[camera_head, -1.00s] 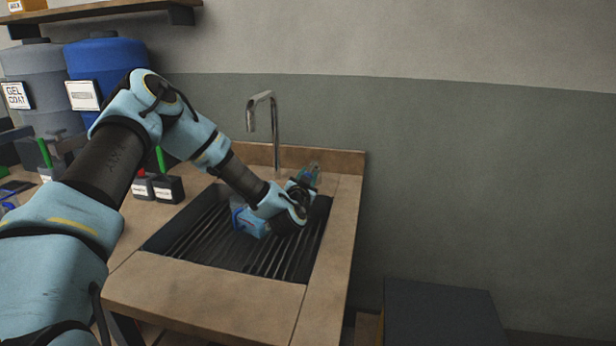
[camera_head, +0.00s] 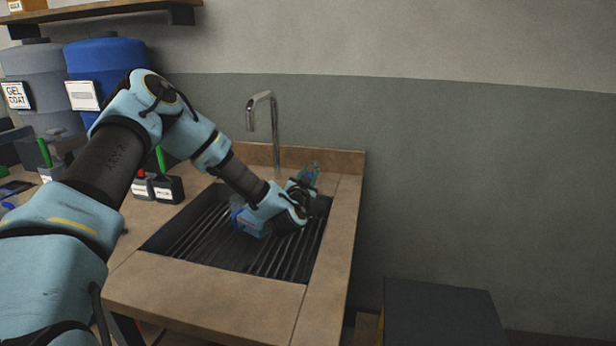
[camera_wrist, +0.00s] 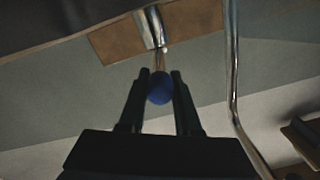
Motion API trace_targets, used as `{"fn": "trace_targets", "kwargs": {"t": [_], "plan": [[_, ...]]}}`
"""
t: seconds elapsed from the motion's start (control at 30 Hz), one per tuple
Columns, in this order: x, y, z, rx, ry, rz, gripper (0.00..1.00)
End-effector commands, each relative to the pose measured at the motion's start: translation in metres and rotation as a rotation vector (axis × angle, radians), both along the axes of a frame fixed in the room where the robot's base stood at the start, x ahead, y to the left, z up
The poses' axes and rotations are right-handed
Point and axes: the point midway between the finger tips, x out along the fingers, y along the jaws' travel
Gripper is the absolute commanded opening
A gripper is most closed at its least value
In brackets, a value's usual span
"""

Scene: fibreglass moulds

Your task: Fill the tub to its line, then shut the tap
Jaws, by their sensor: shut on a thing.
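In the wrist view my gripper (camera_wrist: 160,76) has its two dark fingers on either side of a round blue knob (camera_wrist: 159,90) and is shut on it. A metal stem runs from the knob toward the wooden backboard. The tap's curved metal spout (camera_head: 274,125) stands at the back of the sink, left of my gripper in the head view. My forearm and wrist reach over the slatted sink (camera_head: 190,236) and hide part of it. A blue shape shows beside my wrist; I cannot tell if it is the tub. No fill line or water stream can be made out.
The wooden counter (camera_head: 205,283) surrounds the sink, with a low backboard behind. Small dark pots (camera_head: 168,190) stand on its left; a blue drum (camera_head: 115,58) and a grey drum (camera_head: 32,70) stand beyond. A dark box (camera_head: 440,312) sits lower right.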

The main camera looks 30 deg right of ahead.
Motion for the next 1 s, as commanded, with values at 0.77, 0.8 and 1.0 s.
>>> {"fn": "trace_targets", "kwargs": {"t": [0.77,0.8,1.0], "plan": [[-0.017,-0.027,0.000,-0.002,-0.001,0.292,0.00],[-0.017,-0.027,0.000,-0.002,-0.001,0.295,0.00],[-0.016,-0.026,0.001,-0.002,0.000,0.296,0.00]]}}
